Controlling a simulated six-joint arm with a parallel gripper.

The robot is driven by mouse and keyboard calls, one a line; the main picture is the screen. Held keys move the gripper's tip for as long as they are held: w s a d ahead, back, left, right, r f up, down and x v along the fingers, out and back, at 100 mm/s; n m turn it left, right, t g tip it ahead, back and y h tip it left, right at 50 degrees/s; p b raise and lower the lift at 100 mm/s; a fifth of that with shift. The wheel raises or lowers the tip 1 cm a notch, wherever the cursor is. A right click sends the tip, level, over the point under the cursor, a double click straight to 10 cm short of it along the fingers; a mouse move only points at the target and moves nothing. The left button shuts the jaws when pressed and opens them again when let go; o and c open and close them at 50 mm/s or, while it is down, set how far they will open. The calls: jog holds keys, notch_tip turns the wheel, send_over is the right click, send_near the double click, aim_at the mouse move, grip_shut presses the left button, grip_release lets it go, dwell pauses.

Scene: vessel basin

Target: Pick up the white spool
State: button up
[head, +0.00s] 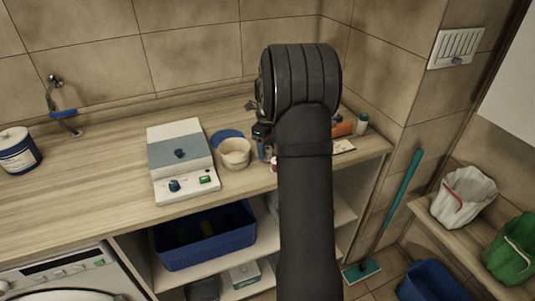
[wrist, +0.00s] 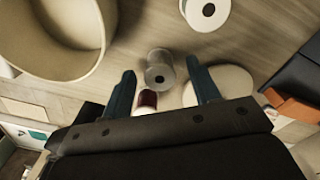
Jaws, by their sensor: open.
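The white spool (wrist: 207,12) shows at the top edge of the wrist view, right of centre, with a dark hole in its middle and its top cut off by the frame. My gripper (wrist: 160,67) is open, its two dark blue fingers apart. A grey metallic cylinder (wrist: 160,76) with a dark hole shows between the fingertips; I cannot tell whether they touch it. The white spool appears beyond the fingertips, outside the gap. In the head view my arm hides the spool and most of the gripper.
A beige tub (wrist: 62,30) is close on the left; it also shows in the head view (head: 235,155). A red and white item (wrist: 146,101) and a pale disc (wrist: 232,81) lie near the fingers. An orange item (wrist: 292,105) is right. A scale-like device (head: 180,158) stands further left.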

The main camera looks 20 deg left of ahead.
jog(key=shift+f, duration=0.8)
jog(key=c, duration=1.1)
jog(key=shift+o, duration=0.2)
jog(key=shift+r, duration=0.1)
